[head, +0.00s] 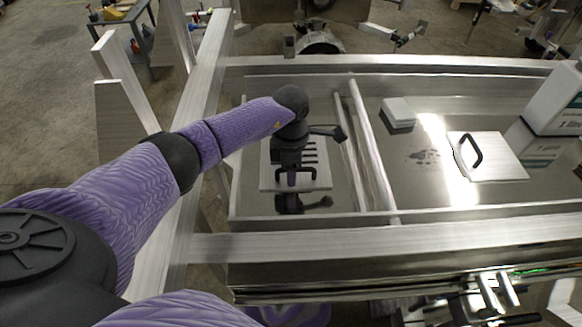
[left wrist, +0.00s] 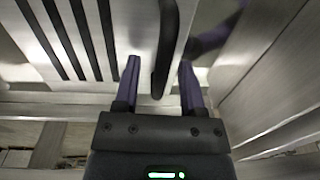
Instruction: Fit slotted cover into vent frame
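The slotted cover (head: 318,172) is a pale metal plate with several dark slots and a dark handle. It lies in the left section of the metal trailer tray, partly hidden under my left arm. My left gripper (head: 292,182) is above the cover at its handle. In the left wrist view, the slotted cover (left wrist: 95,35) fills the upper left. The handle (left wrist: 163,55) stands between the two fingers of the left gripper (left wrist: 161,82), which are apart with gaps on both sides. I cannot make out the vent frame. My right gripper is out of view.
Two pale rails (head: 372,150) divide the tray. To their right are a white block (head: 398,112), a plain plate (head: 500,160) with a black handle, and a white box (head: 556,100). Tray walls and aluminium beams (head: 420,240) surround the gripper's area.

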